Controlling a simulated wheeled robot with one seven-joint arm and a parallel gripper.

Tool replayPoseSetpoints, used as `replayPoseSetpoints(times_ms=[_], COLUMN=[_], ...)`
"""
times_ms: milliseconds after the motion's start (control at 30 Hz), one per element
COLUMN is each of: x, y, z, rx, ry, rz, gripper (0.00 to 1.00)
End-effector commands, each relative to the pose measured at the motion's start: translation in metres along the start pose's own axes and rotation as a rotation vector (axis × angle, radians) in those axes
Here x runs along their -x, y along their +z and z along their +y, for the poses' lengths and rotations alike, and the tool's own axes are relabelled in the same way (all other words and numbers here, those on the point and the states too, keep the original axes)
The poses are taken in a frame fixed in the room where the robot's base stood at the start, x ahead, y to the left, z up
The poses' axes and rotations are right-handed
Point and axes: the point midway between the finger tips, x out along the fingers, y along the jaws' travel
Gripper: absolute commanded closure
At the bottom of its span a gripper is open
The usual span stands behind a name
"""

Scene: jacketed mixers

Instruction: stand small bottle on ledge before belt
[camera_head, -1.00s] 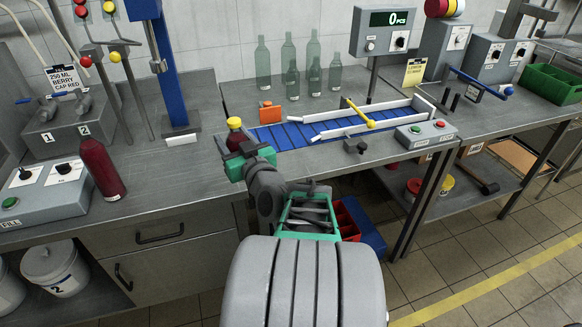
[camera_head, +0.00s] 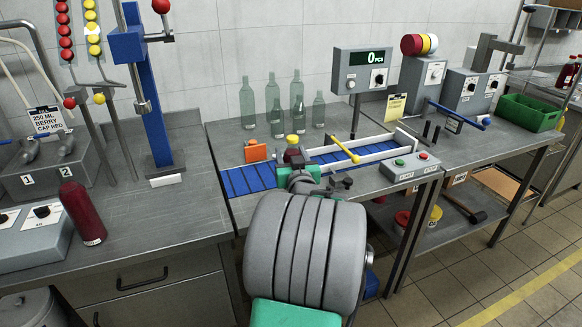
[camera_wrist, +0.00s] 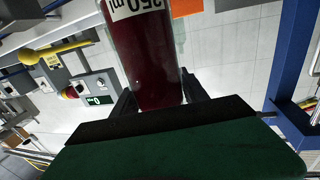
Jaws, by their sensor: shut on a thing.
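A small bottle (camera_head: 292,152) of dark red liquid with a yellow cap is in my gripper (camera_head: 300,177). In the wrist view the bottle (camera_wrist: 148,65) shows a "250 ml" label and sits between the two dark fingers (camera_wrist: 160,92), which are shut on it. In the head view only its cap and upper part show; my arm and gripper hide its base. The blue belt (camera_head: 245,181) runs left to right behind and beside the gripper. I cannot tell whether the bottle touches any surface. The steel ledge at the belt's front is mostly hidden by my arm.
An orange block (camera_head: 256,150) stands at the belt's back edge, with several empty glass bottles (camera_head: 272,94) behind. A yellow bar (camera_head: 345,146) crosses the white rails to the right. A button box (camera_head: 410,166) is at right front. A larger red bottle (camera_head: 82,213) stands far left.

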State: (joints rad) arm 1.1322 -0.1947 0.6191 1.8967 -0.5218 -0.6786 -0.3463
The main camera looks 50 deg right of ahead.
Motion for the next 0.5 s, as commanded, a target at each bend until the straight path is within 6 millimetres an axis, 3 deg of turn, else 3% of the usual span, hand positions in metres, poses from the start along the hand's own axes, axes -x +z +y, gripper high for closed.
replayPoseSetpoints(times_ms=[167,333,500], x=[-0.013,-0.014,-0.014], y=[0.013,0.042,0.043], z=[0.005,0.005,0.005], rx=[0.0,0.0,0.002], ry=[-0.001,-0.001,-0.001], rz=[0.005,0.003,0.007], gripper=[1.0,1.0,1.0])
